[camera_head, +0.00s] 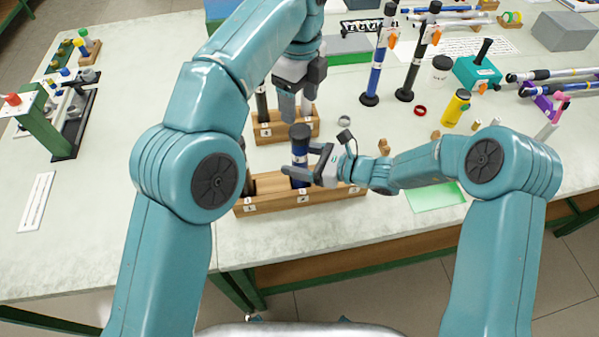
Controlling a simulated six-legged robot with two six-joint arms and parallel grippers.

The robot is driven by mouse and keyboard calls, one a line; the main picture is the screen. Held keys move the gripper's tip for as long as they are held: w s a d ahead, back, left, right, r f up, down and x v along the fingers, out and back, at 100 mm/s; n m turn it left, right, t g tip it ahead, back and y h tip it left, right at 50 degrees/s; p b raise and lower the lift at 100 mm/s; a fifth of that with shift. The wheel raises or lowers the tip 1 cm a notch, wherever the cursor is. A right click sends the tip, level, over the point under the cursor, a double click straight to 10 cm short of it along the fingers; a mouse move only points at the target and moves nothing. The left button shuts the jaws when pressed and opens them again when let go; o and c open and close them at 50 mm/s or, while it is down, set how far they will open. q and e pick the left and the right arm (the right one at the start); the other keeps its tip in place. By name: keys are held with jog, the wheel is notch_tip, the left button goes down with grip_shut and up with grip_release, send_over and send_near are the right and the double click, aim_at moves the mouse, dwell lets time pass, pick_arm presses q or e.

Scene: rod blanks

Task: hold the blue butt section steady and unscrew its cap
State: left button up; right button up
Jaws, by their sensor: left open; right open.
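The blue butt section (299,156) stands upright in a slot of the front wooden rack (330,195). Its dark cap (299,132) is at the upper end. My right gripper (302,160) comes in from the right at the section's body, its jaws open; one finger passes in front of the section, and I cannot tell whether they touch it. My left gripper (297,108) points down above the cap, open and empty, with a small gap to it.
A second wooden rack (268,132) stands just behind. Two upright rods, one blue (377,65) and one black (414,65), stand on round bases behind. A yellow bottle (456,108) and teal box (477,73) are at right.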

aim_at(301, 131)
jog(key=c, duration=0.5)
pick_arm(q)
jog(key=shift+s+d+r, duration=0.1)
jog(key=shift+s, duration=0.1)
pick_arm(e)
jog(key=shift+s+d+r, duration=0.1)
jog(key=shift+s, duration=0.05)
grip_shut()
pick_arm(q)
jog(key=shift+w+m, duration=0.2)
jog(key=shift+m, duration=1.9)
jog(key=m, duration=0.3)
jog(key=shift+s+r, duration=0.15)
jog(key=shift+s, duration=0.1)
jog(key=shift+w+m, duration=0.1)
jog(key=shift+m, duration=0.7)
jog(key=shift+d+f, duration=0.1)
jog(key=shift+f, duration=0.35)
notch_tip(301, 131, down, 7)
jog(key=shift+r, duration=0.15)
jog(key=shift+f, duration=0.25)
